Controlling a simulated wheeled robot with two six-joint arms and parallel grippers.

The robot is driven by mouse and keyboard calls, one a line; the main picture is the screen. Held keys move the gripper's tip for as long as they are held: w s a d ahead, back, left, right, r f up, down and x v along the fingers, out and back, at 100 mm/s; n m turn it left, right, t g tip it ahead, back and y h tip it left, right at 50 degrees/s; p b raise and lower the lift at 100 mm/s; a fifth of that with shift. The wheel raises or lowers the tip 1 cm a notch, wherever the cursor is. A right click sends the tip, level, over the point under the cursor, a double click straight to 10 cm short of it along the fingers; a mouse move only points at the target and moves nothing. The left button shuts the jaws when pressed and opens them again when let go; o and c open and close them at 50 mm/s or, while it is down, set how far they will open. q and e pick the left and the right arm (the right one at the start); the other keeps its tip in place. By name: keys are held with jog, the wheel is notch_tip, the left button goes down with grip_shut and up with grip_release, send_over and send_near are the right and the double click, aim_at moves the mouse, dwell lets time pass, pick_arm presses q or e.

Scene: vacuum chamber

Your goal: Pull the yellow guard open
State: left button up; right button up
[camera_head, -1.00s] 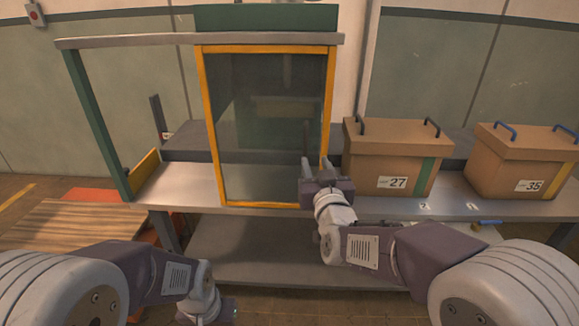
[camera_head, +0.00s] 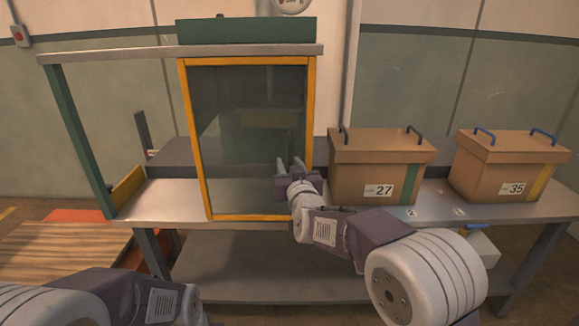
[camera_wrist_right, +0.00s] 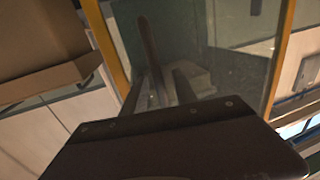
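The yellow guard (camera_head: 204,150) is an upright yellow frame with a dark see-through pane, standing at the front of the bench and looking closed. My right gripper (camera_head: 290,166) is in front of the pane's lower right part, just left of the right frame post. Its two fingers stand apart with a gap between them. In the right wrist view the fingers (camera_wrist_right: 158,92) point at the pane, and a dark upright bar (camera_wrist_right: 148,42), probably the guard's handle, shows between or just beyond them; contact cannot be told. My left gripper is out of frame; only its arm shows.
A cardboard box marked 27 (camera_head: 374,178) stands close right of my right gripper, and a box marked 35 (camera_head: 506,172) is farther right. A green post (camera_head: 82,140) holds the top shelf at left.

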grip_shut()
dwell(1.4)
